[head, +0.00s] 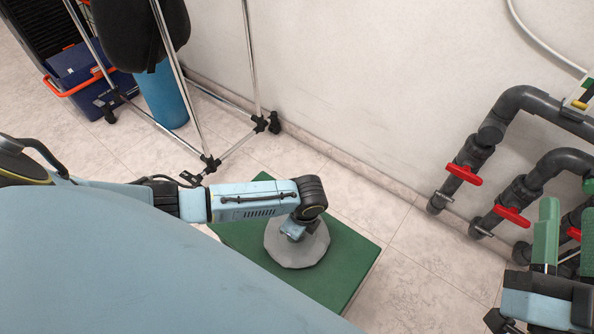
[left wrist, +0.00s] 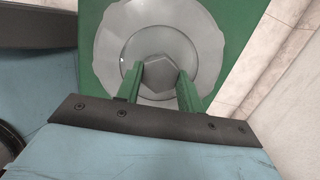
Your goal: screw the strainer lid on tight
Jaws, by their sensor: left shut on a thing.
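The strainer lid (head: 297,247) is a pale grey disc with a wavy rim, seen over a green board on the floor. In the left wrist view the lid (left wrist: 112,38) shows an inner ring and a hexagonal knob (left wrist: 160,72) at its centre. My left gripper (left wrist: 160,84) comes from above, its two green fingers shut on the knob from either side. In the head view my arm hides part of the lid and the fingertips. I cannot tell how the lid sits on what is under it. My right gripper (head: 568,208) is at the right edge, empty, its green fingers apart.
The green board (head: 345,262) lies on pale floor tiles near the wall. Dark pipes (head: 520,103) with red valve handles (head: 463,174) stand at the right, behind my right gripper. A metal rack (head: 253,65), a blue cylinder (head: 163,98) and a blue box (head: 80,70) are at the upper left.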

